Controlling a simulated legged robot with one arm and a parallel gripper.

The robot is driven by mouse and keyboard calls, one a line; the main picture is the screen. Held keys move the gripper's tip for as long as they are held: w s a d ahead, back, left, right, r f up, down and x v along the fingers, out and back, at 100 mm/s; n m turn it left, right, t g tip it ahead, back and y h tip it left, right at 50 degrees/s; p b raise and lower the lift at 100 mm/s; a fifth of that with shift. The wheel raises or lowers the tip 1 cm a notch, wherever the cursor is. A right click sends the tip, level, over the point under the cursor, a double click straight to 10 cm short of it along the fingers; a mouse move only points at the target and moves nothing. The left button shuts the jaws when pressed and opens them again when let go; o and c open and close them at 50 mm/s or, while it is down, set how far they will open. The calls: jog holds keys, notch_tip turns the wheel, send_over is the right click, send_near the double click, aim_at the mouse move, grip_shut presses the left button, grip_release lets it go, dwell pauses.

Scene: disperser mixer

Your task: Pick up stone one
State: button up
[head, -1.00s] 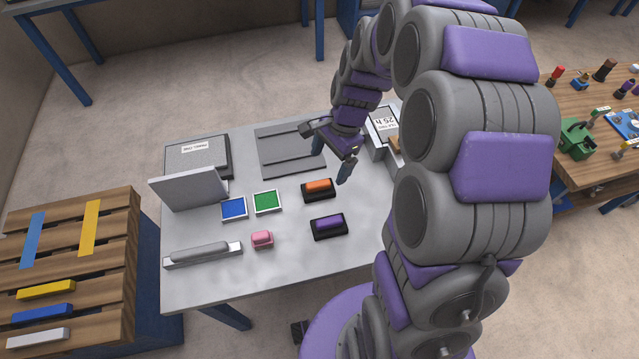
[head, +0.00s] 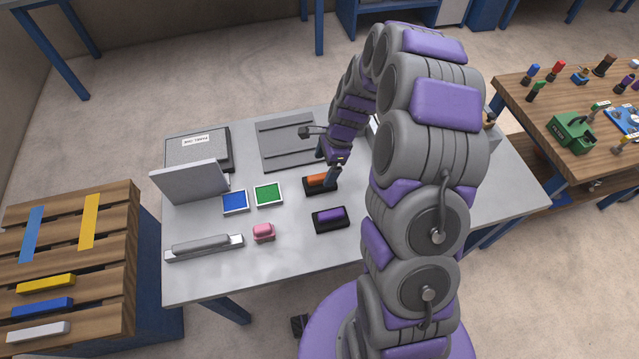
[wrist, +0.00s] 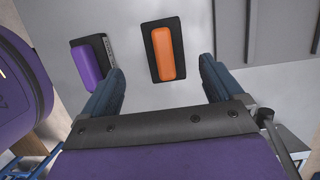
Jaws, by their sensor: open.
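An orange bar-shaped block (head: 316,180) lies in a black holder on the grey table, and a purple one (head: 330,214) lies in a similar holder nearer the front. I cannot read which is stone one. My gripper (head: 328,168) is open and empty close to the orange block, whose right end it partly hides. In the wrist view the orange block (wrist: 168,52) lies ahead, between the lines of the two open fingers (wrist: 162,75). The purple block (wrist: 89,64) is left of them.
The table (head: 275,270) also holds a blue square (head: 234,202), a green square (head: 268,194), a pink block (head: 264,232), a grey bar on a plate (head: 203,247) and an upright grey panel (head: 190,183). A ridged grey plate (head: 285,145) lies behind.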

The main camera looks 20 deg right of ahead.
aim_at(320, 176)
jog(key=x, duration=0.3)
jog(key=shift+a+b, duration=0.1)
jog(key=shift+b, duration=0.2)
jog(key=shift+w+f, duration=0.1)
jog(key=shift+f, duration=0.65)
jog(key=b+x, duration=0.1)
jog(key=x, duration=0.1)
jog(key=b+x, duration=0.1)
jog(key=x, duration=0.1)
jog(key=shift+w, duration=0.25)
jog(key=shift+c, duration=0.5)
jog(key=c, duration=1.3)
jog(key=shift+o, duration=0.2)
notch_tip(320, 176, up, 10)
jog(key=p, duration=0.2)
jog(key=shift+p, duration=0.4)
